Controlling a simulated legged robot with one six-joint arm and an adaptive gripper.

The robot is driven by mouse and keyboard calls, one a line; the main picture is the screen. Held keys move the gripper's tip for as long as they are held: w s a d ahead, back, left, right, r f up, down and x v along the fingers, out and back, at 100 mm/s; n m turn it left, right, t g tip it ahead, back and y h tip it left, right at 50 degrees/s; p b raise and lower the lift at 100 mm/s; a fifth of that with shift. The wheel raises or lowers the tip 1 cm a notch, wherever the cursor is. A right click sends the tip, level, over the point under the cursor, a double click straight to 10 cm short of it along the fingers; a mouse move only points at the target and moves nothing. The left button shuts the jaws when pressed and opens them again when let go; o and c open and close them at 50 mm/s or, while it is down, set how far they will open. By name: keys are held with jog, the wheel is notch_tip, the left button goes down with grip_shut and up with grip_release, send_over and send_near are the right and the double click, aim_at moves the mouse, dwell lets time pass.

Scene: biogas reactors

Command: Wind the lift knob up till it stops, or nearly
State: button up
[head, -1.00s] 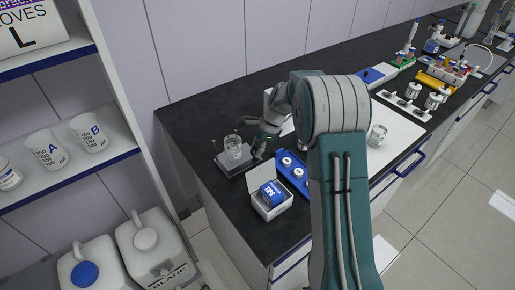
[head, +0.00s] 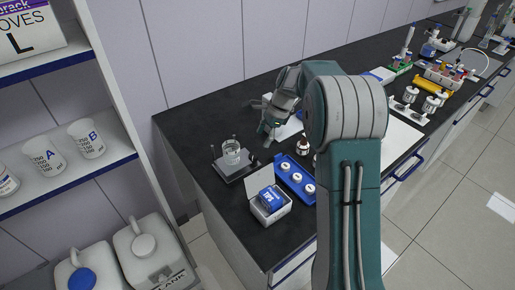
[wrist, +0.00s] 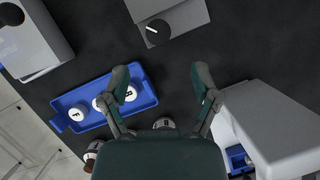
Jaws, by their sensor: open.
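A black round knob (wrist: 158,32) with a white line sits on a grey device (wrist: 190,14) at the top of the wrist view. No label on it can be read, so I cannot tell for sure that it is the lift knob. In the head view a low dark grey stand (head: 236,167) carries a glass beaker (head: 232,151); it appears to be the same device, with its knob not distinguishable there. My gripper (wrist: 162,80) is open and empty, fingers spread, apart from the knob. In the head view my gripper (head: 267,132) hangs right of the stand, above the bench.
A blue tray (wrist: 75,115) with white-capped bottles lies left of my fingers. A pale housing (wrist: 265,125) is close on the right. A tips box (head: 270,205) stands at the bench's front edge. Dark bare bench (head: 190,115) lies behind and left of the stand.

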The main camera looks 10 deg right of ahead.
aim_at(253, 155)
jog(key=v, duration=0.4)
jog(key=shift+d+r, duration=0.1)
jog(key=shift+r, duration=0.1)
jog(key=shift+a+f+m+g, duration=0.25)
jog(key=shift+a+f+m, duration=1.1)
jog(key=shift+m, duration=4.05)
jog(key=shift+a+f+m+g, duration=0.3)
jog(key=shift+f+m, duration=2)
jog(key=shift+m, duration=3.1)
jog(key=shift+a+f+m+g, duration=0.25)
jog(key=shift+a+f+m, duration=1.1)
jog(key=shift+m, duration=4.05)
jog(key=shift+d+f, duration=0.5)
jog(key=shift+d, duration=0.1)
